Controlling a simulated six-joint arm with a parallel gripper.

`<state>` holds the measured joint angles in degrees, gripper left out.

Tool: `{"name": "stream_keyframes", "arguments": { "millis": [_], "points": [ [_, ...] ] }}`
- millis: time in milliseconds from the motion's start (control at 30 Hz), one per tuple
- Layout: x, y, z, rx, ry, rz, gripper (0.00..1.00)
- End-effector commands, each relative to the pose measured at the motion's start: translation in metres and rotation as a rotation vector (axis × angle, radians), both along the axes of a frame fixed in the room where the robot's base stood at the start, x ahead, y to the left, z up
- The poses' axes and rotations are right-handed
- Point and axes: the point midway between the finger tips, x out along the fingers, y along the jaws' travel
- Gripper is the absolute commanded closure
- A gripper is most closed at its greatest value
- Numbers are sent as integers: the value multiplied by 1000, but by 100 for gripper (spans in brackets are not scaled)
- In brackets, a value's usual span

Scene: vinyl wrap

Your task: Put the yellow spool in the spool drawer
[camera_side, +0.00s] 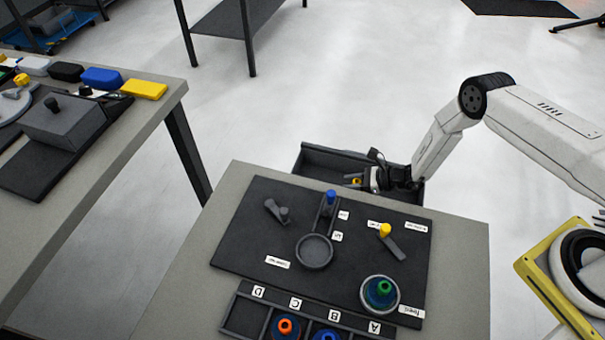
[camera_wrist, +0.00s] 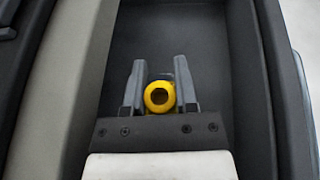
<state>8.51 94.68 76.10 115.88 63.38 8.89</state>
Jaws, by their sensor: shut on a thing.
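The yellow spool (camera_wrist: 159,97) sits between the two fingers of my gripper (camera_wrist: 161,85) in the wrist view, and the gripper is shut on it. In the side view my gripper (camera_side: 372,182) is over the open spool drawer (camera_side: 325,156), beyond the far edge of the table. A bit of the yellow spool (camera_side: 356,181) shows there at the fingers. In the wrist view the dark drawer floor (camera_wrist: 180,40) lies below and around the spool. I cannot tell whether the spool touches the floor.
Drawer walls (camera_wrist: 255,90) stand close on both sides. The table (camera_side: 220,215) holds a dark mat (camera_side: 245,225), a green spool (camera_side: 382,288) on a round holder, and a rack with an orange-centred spool (camera_side: 286,327) and a blue spool (camera_side: 326,334). Yellow (camera_side: 385,230) and blue-topped (camera_side: 331,197) tools lie on the mat.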

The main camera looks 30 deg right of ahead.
Motion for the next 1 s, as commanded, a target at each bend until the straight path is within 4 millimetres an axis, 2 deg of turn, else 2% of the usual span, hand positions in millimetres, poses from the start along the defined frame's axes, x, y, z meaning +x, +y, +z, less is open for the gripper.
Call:
{"name": "stream_keyframes", "arguments": {
  "millis": [300,833,867,900,967,1000],
  "points": [
    [0,0,-28,-1,0,0,100],
    [0,0,-34,0,0,0,100],
    [0,0,-34,0,0,0,61],
    [0,0,-34,0,0,0,48],
    [0,0,-34,0,0,0,29],
    [0,0,-34,0,0,0,29]
  ]
}}
